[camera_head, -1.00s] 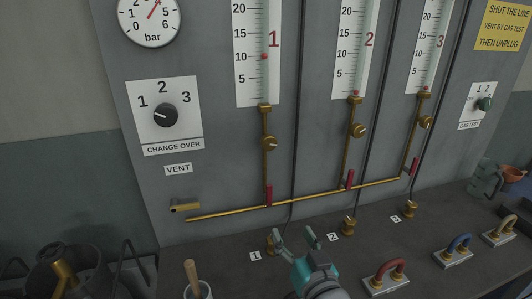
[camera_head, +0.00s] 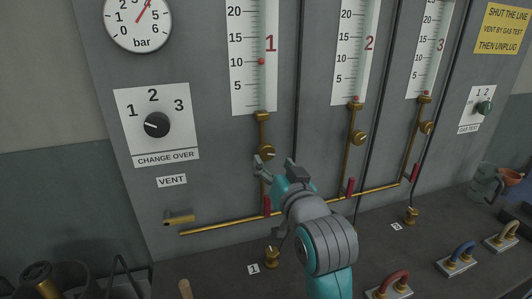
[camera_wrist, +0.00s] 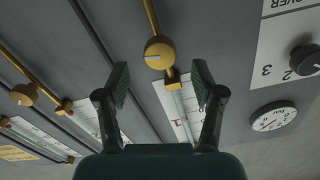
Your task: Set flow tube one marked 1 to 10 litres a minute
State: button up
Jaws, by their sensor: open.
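Flow tube one (camera_head: 256,75), marked 1, stands on the grey panel, left of tubes 2 and 3. Its red ball (camera_head: 262,61) sits level with the 10 mark. Its brass valve knob (camera_head: 266,152) is on the pipe below the tube. My gripper (camera_head: 276,166) is open and empty, just below and in front of that knob in the head view. In the wrist view the knob (camera_wrist: 159,53), with a pale line on its face, shows between and beyond the spread fingers (camera_wrist: 160,75). I see no contact with it.
Tubes two (camera_head: 355,60) and three (camera_head: 427,55) have their own brass knobs to the right. A brass pipe (camera_head: 225,226) with red levers runs below. The change-over knob (camera_head: 157,124) is at left. Coloured handles stand on the bench at right.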

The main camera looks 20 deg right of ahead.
aim_at(267, 155)
jog(key=shift+w, duration=3.05)
jog(key=c, duration=1.2)
jog(key=shift+o, duration=0.2)
